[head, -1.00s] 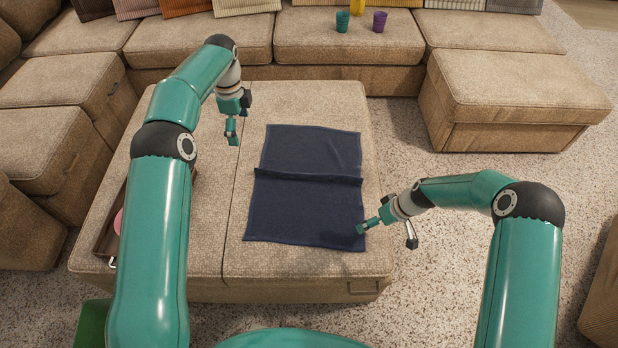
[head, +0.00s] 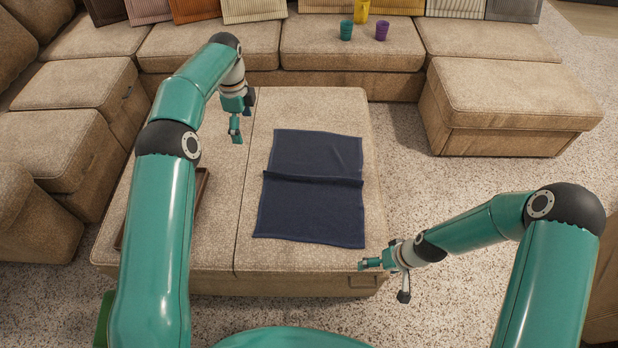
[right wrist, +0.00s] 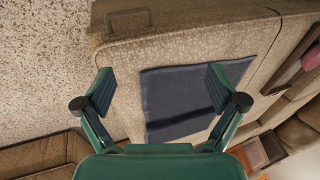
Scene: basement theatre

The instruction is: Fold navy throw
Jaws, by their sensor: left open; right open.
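The navy throw (head: 310,205) lies on the tan ottoman, roughly rectangular, with a raised crease or layer edge running across its middle. It also shows in the right wrist view (right wrist: 175,100). My left gripper (head: 236,136) is open and empty, above the ottoman to the left of the throw's far part. My right gripper (head: 368,264) is open and empty, near the ottoman's front right edge, apart from the throw's near right corner. In the right wrist view my right gripper's fingers (right wrist: 160,85) are spread wide, with the throw beyond them.
The ottoman (head: 220,225) has bare room left of the throw. A brown tray (head: 200,190) is mostly hidden behind my left arm. Carpet lies to the right.

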